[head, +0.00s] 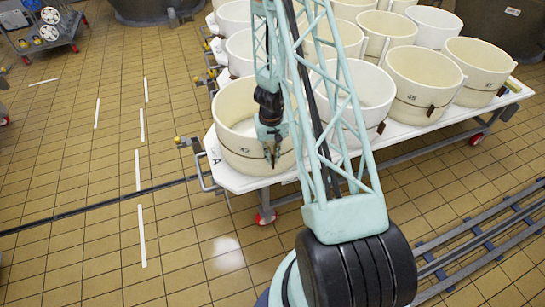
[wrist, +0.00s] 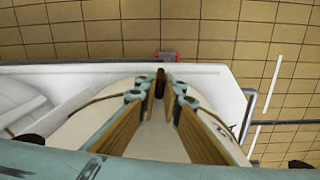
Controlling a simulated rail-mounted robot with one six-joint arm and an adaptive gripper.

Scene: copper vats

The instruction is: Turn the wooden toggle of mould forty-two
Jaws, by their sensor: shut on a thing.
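Mould forty-two (head: 232,135) is a cream, round tub at the near left corner of the white trolley, with its number on the front wall. My gripper (head: 273,160) reaches down at its front right side. In the wrist view my gripper (wrist: 161,92) has its two wood-coloured finger pads on either side of the dark brown wooden toggle (wrist: 160,79), shut on it. The toggle looks upright on the outside of the mould's wall. In the head view the gripper hides most of the toggle. The mould's pale wall also shows in the wrist view (wrist: 157,142).
Several similar moulds with dark toggles, such as mould forty-five (head: 420,82), crowd the white trolley (head: 232,180) behind and to the right. The trolley has a red wheel (head: 265,217). Rails (head: 480,240) run at lower right.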

